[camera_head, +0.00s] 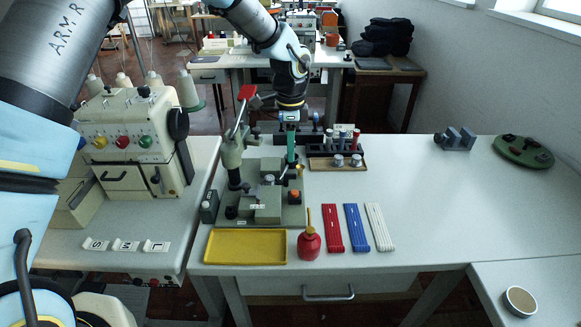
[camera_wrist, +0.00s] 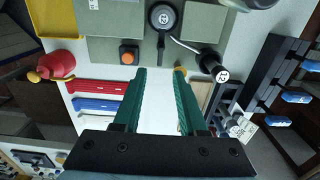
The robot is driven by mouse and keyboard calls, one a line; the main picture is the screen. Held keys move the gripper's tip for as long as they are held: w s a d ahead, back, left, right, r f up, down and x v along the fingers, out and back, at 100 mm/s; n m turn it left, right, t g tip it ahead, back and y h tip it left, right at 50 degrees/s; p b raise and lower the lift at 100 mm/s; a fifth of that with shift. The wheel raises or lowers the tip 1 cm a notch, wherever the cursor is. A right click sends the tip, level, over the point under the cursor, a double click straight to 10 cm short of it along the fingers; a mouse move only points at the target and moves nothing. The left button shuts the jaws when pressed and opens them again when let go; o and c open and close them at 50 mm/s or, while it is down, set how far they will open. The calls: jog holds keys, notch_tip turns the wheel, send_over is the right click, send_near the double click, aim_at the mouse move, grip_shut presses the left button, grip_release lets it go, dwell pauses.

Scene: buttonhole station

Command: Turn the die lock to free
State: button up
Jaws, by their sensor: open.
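The grey-green buttonhole machine (camera_head: 266,212) stands on the table. A round dark knob (camera_wrist: 163,16) with a grey face and a short black handle shows on it in the wrist view; it appears to be the die lock, but I cannot read its marking. The handle points towards my gripper (camera_wrist: 160,72), whose green fingers are open and empty, with the handle's end just beyond the gap. In the head view my gripper (camera_head: 291,150) hangs over the back right of the machine.
An orange button (camera_wrist: 128,55) sits left of the knob. The right of the table is largely clear.

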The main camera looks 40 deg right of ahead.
aim_at(290, 174)
notch_tip(290, 174, down, 8)
jog(key=shift+r+p, duration=0.2)
jog(key=shift+p, duration=0.9)
grip_shut()
